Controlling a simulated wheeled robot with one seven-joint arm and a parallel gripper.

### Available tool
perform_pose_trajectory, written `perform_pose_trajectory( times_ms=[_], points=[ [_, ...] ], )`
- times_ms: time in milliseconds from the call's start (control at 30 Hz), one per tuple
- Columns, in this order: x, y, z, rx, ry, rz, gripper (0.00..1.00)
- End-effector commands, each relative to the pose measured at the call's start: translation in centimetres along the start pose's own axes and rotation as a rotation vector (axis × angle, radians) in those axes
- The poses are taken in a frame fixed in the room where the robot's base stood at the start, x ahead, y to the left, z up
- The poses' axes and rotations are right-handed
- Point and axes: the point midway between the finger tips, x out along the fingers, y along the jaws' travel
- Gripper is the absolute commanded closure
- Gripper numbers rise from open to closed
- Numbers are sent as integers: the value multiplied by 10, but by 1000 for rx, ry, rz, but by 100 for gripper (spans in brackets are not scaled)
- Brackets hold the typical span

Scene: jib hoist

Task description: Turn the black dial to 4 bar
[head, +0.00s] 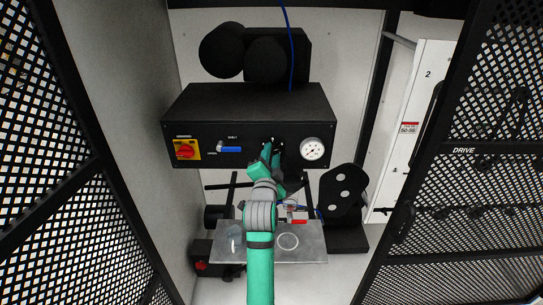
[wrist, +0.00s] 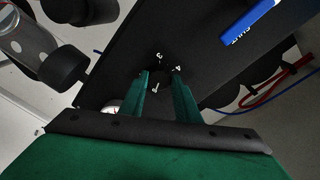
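The black dial is hard to make out against the black control box (head: 240,105). In the head view my gripper (head: 270,150) is at the box front, left of the round white pressure gauge (head: 312,149), and covers the dial. In the wrist view white numerals 3, 4 and 1 show around the tips of my gripper (wrist: 162,75). The two green fingers stand apart with the dark dial area between them. Whether they press on the dial is not clear. The gauge needle is too small to read.
A red and yellow rotary switch (head: 186,150) and a blue lever (head: 230,150) sit on the box's left. A metal plate (head: 310,245) lies below. Mesh doors (head: 60,220) stand on both sides. A blue hose (head: 288,45) hangs above the box.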

Motion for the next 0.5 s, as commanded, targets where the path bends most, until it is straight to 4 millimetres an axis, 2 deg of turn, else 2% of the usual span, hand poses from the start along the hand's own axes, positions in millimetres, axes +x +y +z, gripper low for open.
perform_pose_trajectory(
  times_ms=[267, 500],
  points=[
    [0, 0, 0, -16, 1, -2, 93],
    [0, 0, 0, -118, 8, -11, 93]
  ],
)
